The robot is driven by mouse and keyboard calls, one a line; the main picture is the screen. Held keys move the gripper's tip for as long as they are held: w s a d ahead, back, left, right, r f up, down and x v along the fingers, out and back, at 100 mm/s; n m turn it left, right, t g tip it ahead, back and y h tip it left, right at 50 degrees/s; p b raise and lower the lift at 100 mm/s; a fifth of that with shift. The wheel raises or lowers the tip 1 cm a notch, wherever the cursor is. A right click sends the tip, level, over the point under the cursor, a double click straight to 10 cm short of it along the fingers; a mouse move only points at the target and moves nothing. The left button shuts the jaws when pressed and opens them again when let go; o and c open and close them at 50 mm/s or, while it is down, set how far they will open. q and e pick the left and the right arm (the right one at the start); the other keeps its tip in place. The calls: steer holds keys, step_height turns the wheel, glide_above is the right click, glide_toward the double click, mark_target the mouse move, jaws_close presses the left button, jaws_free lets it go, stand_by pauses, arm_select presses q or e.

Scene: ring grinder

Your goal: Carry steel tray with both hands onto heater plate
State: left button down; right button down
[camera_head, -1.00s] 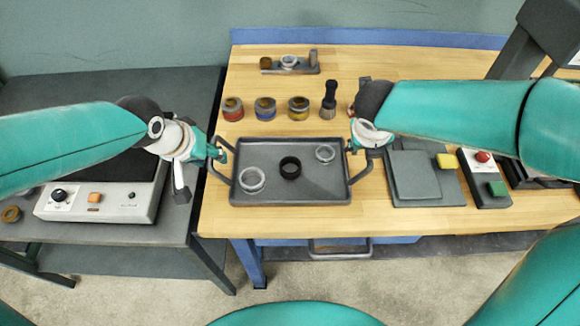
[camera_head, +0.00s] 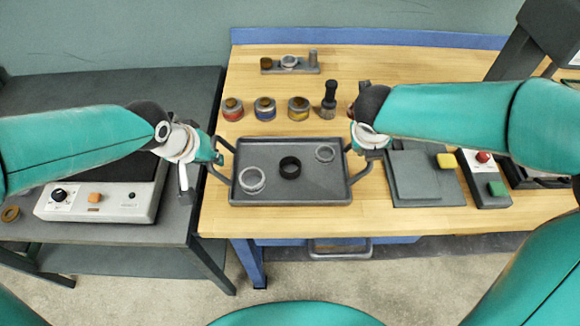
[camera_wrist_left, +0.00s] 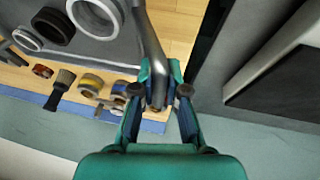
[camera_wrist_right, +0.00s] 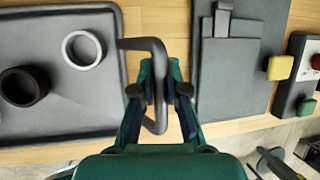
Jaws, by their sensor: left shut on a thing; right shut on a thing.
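The grey steel tray (camera_head: 320,188) lies on the wooden bench and carries a large pale ring (camera_head: 252,180), a black ring (camera_head: 290,167) and a smaller pale ring (camera_head: 325,153). My left gripper (camera_head: 217,160) is shut on the tray's left handle, also seen between its fingers in the left wrist view (camera_wrist_left: 158,92). My right gripper (camera_head: 353,148) is shut on the right handle, and the right wrist view shows its fingers around the bar (camera_wrist_right: 160,92). The heater plate (camera_head: 125,205), with a white control front and dark top, stands on the grey table at left, partly hidden by my left arm.
Several colour-banded jars (camera_head: 265,108) and a dark brush (camera_head: 329,100) stand behind the tray. A grey plate fixture (camera_head: 415,180) and a button box (camera_head: 488,180) are close on the right. A narrow gap separates the bench from the grey table (camera_head: 180,222).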

mark_target(213, 141)
arm_select(q)
steer(key=shift+w+r, duration=0.1)
steer(key=shift+r, duration=0.05)
arm_select(e)
steer(key=shift+r, duration=0.15)
